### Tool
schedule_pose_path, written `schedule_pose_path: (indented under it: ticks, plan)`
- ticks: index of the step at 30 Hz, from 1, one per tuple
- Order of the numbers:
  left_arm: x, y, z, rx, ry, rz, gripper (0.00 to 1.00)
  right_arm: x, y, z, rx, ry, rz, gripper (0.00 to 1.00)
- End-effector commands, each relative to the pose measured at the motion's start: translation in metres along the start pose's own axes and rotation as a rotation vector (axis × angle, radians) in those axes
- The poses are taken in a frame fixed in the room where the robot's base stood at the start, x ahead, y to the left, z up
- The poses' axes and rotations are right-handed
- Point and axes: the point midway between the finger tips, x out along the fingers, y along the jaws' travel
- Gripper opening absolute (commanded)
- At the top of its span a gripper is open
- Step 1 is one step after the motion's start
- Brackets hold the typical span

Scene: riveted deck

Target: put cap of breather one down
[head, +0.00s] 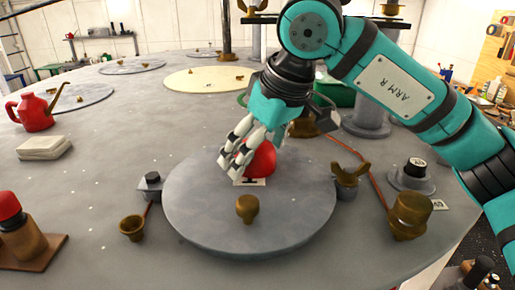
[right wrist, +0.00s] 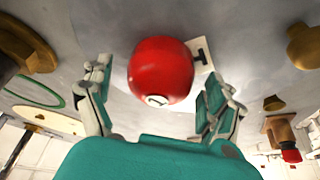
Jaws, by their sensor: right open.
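A red cap (head: 262,160) sits on a round grey plate (head: 200,222), at the far edge of a small white card (head: 249,182) with a black mark. In the right wrist view the red cap (right wrist: 160,70) lies between the fingers, with a white mark on its near side and the card (right wrist: 200,56) beside it. My right gripper (head: 238,158) is open around the cap, and gaps show between the fingers and the cap in the wrist view (right wrist: 157,78). The fingers partly hide the cap in the head view. My left gripper is out of view.
A brass knob (head: 247,208) stands on the plate's near part. A wing-shaped brass fitting (head: 348,178), a brass cup (head: 133,228) and a larger brass fitting (head: 409,215) stand around the plate. A red-topped brown fitting (head: 17,230) and red oil can (head: 35,110) are at left.

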Motion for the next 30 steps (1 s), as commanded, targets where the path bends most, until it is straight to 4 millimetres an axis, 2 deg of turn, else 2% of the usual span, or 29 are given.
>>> schedule_pose_path:
  ticks: [5, 8, 15, 21, 24, 30]
  plan:
    - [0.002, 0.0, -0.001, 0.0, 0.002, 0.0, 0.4, -0.01, 0.001, -0.002, 0.001, 0.003, 0.002, 0.9]
    - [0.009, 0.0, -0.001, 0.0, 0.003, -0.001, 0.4, -0.026, 0.0, -0.001, 0.001, 0.005, 0.003, 0.9]
    - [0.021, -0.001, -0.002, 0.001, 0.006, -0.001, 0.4, -0.08, 0.0, -0.001, 0.001, 0.003, 0.002, 0.9]
    - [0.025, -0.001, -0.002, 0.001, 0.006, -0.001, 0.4, -0.111, 0.0, -0.002, 0.002, 0.001, 0.002, 0.9]
    - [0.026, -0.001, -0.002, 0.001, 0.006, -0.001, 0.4, -0.119, 0.0, -0.001, 0.001, 0.001, 0.0, 0.9]
    - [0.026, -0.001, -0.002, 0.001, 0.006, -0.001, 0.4, -0.123, 0.0, -0.001, 0.0, -0.001, 0.0, 0.9]
